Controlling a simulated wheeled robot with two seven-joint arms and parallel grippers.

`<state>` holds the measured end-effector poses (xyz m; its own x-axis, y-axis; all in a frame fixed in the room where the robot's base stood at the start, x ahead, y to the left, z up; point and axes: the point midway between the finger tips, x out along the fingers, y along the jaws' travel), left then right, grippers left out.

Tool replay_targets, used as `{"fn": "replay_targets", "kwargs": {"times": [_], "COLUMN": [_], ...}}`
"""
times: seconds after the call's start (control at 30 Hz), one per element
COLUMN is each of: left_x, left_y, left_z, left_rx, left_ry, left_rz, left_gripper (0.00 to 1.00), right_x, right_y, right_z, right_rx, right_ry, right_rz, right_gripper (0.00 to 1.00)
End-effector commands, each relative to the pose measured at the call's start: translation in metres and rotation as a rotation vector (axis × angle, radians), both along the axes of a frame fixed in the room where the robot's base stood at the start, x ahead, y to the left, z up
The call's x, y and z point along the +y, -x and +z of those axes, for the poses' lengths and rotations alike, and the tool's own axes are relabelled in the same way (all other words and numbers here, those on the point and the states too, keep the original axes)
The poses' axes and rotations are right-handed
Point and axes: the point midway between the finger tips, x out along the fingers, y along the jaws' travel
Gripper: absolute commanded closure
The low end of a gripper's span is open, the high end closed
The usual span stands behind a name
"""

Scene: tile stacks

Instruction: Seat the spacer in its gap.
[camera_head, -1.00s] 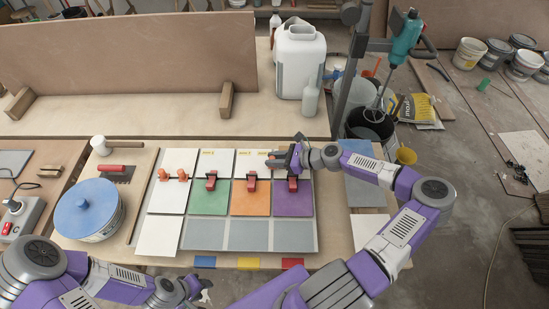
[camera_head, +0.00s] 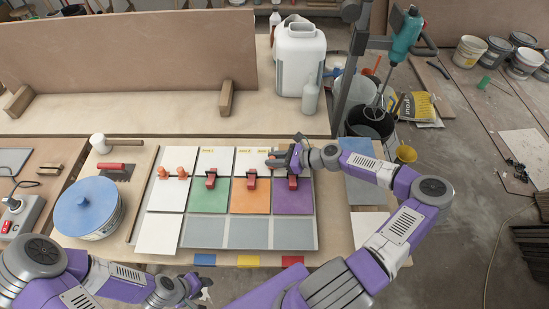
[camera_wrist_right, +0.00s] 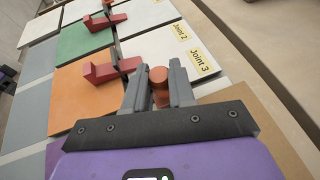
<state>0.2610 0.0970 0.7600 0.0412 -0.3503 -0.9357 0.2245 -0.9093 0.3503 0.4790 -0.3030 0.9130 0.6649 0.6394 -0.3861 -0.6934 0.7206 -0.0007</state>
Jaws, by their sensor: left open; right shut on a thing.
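My right gripper (camera_head: 276,163) is over the upper right tiles at the label Joint 3 (camera_wrist_right: 202,63). In the right wrist view its fingers (camera_wrist_right: 159,90) are shut on an orange spacer (camera_wrist_right: 158,75) with a rounded top. Its lower part is hidden between the fingers, so I cannot tell how deep it sits in the gap. Two orange rounded pieces (camera_head: 172,173) stand on the left tiles. Red L-shaped pieces (camera_head: 211,180) lie at the seams above the green, orange and purple tiles. My left gripper (camera_head: 200,291) is open and empty at the bottom edge, away from the tiles.
Green (camera_head: 209,200), orange (camera_head: 250,201) and purple (camera_head: 292,203) tiles lie below white ones, with grey tiles (camera_head: 248,234) in front. A large white canister (camera_head: 299,62) stands behind.

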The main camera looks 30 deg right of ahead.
Motion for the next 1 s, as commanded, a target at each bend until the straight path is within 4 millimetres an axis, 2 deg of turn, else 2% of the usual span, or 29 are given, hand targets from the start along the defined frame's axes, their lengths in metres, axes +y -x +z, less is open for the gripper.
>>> {"fn": "replay_targets", "kwargs": {"times": [0.33, 0.37, 0.53, 0.8, 1.0], "left_x": [-0.0001, -0.0001, -0.0001, 0.0000, 0.0000], "left_y": [0.0000, 0.0000, 0.0000, 0.0000, 0.0000], "left_z": [-0.0007, -0.0007, -0.0007, -0.0003, 0.0088], "left_rx": [0.000, 0.000, 0.000, 0.000, 0.000], "left_ry": [0.000, 0.000, 0.000, 0.000, 0.000], "left_rz": [0.000, 0.000, 0.000, 0.000, 0.000], "left_gripper": [0.57, 0.57, 0.57, 0.57, 0.57], "right_x": [0.0001, 0.0001, 0.0001, -0.0002, -0.0065], "right_y": [-0.0001, -0.0001, -0.0001, 0.0002, 0.0061], "right_z": [-0.0025, -0.0025, -0.0025, -0.0022, 0.0031], "right_rx": [0.000, 0.001, 0.000, 0.001, 0.001], "right_ry": [-0.001, -0.001, 0.000, -0.001, -0.001], "right_rz": [0.000, 0.000, 0.000, 0.000, -0.003], "right_gripper": [1.00, 0.71, 0.46, 0.46, 0.46]}}
